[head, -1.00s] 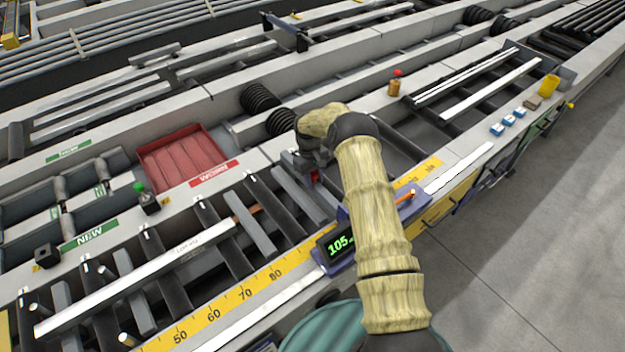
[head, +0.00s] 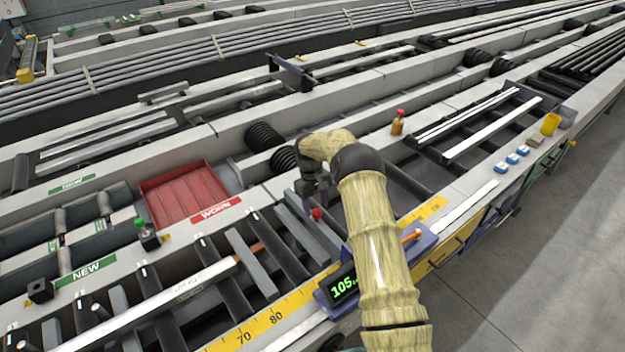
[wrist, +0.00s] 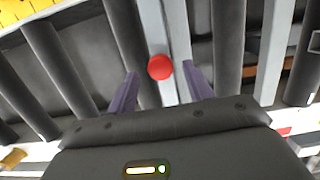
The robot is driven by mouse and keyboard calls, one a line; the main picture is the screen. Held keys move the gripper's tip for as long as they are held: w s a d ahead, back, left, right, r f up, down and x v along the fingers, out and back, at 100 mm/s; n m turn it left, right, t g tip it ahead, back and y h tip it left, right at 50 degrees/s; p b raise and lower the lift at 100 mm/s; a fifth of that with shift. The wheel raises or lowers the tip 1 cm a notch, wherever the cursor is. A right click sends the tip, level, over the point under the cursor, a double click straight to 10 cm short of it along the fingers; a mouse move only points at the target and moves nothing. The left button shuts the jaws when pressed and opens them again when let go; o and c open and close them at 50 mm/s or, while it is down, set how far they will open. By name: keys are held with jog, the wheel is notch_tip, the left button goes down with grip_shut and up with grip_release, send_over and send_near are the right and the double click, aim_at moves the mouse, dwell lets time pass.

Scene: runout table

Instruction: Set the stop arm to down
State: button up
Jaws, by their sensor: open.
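The stop arm is a grey bar (wrist: 150,25) with a round red knob (wrist: 160,67) at its near end in the wrist view. The knob also shows in the head view (head: 316,214), just below my gripper (head: 312,192). My gripper (wrist: 163,82) is open, with one purple finger on each side of the knob in the picture. No contact between fingers and knob is visible. I cannot tell from these views whether the bar stands raised or lies flat. My arm hides part of the table right of the knob.
A blue-framed display reading 105 (head: 343,289) sits on the yellow scale (head: 262,322) at the near edge, partly behind my arm. A red tray (head: 180,195) is at left. A long light bar (head: 150,310) lies across the dark rollers. An amber bottle (head: 397,126) stands behind.

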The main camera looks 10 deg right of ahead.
notch_tip(320, 180, up, 11)
jog(key=w+b, duration=0.1)
jog(key=w, duration=0.1)
jog(key=shift+a+r+b, duration=0.15)
jog(key=shift+a+b, duration=0.2)
jog(key=shift+a, duration=0.1)
jog(key=s+a+r+m+t, duration=0.1)
jog(key=s+r, duration=0.2)
jog(key=s, duration=0.3)
jog(key=s+a+r+t, duration=0.1)
jog(key=s+r, duration=0.2)
jog(key=s, duration=0.4)
jog(key=s+d+f+m+t, duration=0.1)
jog(key=s+m, duration=0.3)
jog(key=s, duration=1.8)
jog(key=shift+d+f+t+y, duration=0.15)
jog(key=shift+d+t+y, duration=0.3)
jog(key=shift+t, duration=0.35)
jog(key=shift+s, duration=0.1)
